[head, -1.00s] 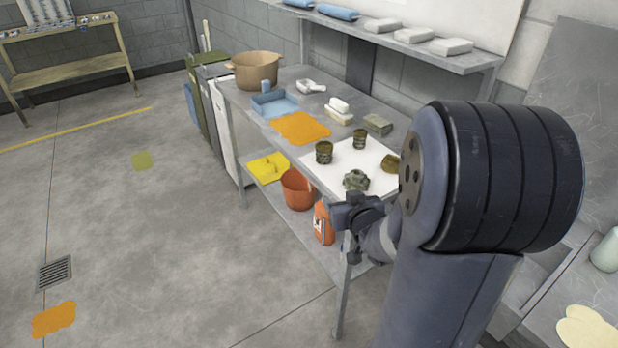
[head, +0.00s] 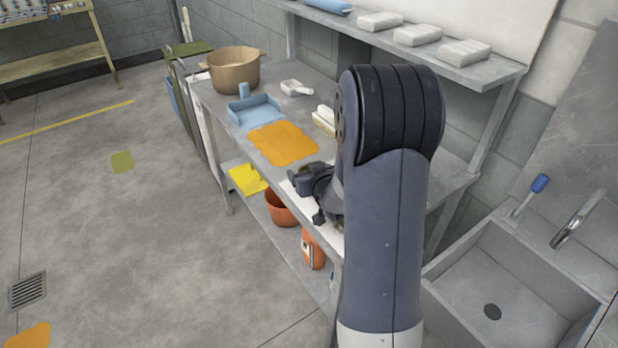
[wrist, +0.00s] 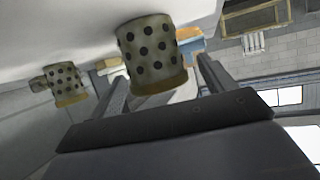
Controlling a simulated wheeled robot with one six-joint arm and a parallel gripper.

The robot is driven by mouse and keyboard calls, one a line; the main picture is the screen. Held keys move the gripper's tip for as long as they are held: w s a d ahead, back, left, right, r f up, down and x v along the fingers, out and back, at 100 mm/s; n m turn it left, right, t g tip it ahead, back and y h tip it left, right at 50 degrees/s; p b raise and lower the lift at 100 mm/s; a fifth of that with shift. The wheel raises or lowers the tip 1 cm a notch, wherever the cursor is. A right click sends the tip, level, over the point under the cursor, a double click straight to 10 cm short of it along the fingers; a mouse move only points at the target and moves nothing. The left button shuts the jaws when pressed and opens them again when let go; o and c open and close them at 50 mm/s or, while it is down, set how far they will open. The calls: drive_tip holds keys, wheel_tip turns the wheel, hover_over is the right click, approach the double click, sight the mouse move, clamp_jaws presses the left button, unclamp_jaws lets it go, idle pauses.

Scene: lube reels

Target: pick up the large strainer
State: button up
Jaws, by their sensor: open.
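In the wrist view, a large strainer (wrist: 152,55), an olive-brown perforated cup with a tan rim, shows inverted in this tilted picture against the white surface (wrist: 60,30). A second perforated cup (wrist: 65,83), further left, looks smaller; it may only be further off. My gripper (wrist: 163,68) is open and empty, its two fingers pointing towards the large strainer, which lies between their lines of sight. I cannot tell whether the fingertips reach around it. In the head view, my gripper (head: 316,190) is over the bench's near edge, and my arm hides both strainers.
The grey bench (head: 215,95) holds a tan pot (head: 234,72), a blue dustpan-like tray (head: 256,112) and an orange patch (head: 284,143). A shelf (head: 440,62) with pale blocks is behind. A sink (head: 500,285) is at right. Red bucket (head: 280,208) and orange jug (head: 312,248) sit below.

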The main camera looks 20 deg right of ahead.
drive_tip(key=shift+w, duration=0.1)
drive_tip(key=c, duration=1.2)
